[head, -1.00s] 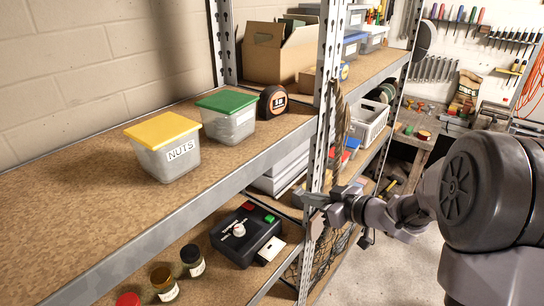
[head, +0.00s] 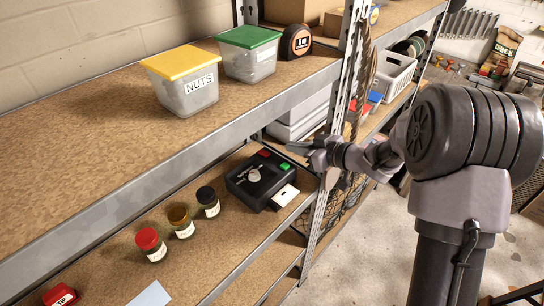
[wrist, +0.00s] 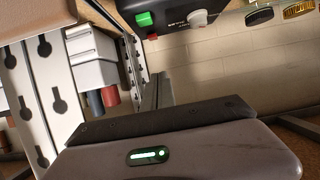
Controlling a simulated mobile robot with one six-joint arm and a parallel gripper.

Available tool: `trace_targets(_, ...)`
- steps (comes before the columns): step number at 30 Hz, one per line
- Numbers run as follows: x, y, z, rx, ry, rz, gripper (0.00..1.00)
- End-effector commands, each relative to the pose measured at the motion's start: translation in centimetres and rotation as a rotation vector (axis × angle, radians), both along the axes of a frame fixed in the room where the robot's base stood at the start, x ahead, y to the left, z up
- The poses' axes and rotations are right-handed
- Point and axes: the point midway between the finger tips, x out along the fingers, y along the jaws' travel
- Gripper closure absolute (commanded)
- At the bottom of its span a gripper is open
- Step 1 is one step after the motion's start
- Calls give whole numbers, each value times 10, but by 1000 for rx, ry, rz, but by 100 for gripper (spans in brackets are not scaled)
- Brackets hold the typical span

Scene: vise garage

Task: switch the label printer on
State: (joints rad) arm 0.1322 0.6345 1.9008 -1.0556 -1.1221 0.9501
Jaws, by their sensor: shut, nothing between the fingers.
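The label printer (head: 240,187) is a black box on the lower shelf in the head view. On its top are a red button (head: 264,153), a green button (head: 286,167) and a pale round knob (head: 254,175). A white label sticks out at its front right. My gripper (head: 292,147) is shut and empty, just above and right of the printer's back right, apparently apart from it. In the wrist view the printer (wrist: 168,8) is at the top edge, partly cut off, with the green button (wrist: 143,19), red button (wrist: 152,36) and knob (wrist: 197,18) showing.
A metal shelf post (head: 330,200) stands close to my gripper. The upper shelf's edge (head: 200,145) runs above the printer. Small jars (head: 180,222) stand left of the printer. Yellow- and green-lidded boxes (head: 185,85) are on the upper shelf.

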Motion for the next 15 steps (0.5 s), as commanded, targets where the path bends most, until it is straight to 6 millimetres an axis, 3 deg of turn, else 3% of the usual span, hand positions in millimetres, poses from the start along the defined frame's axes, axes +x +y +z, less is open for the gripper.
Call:
trace_targets(12,52,68,-37,0,0,2,100)
trace_targets(15,58,74,-51,0,1,0,100)
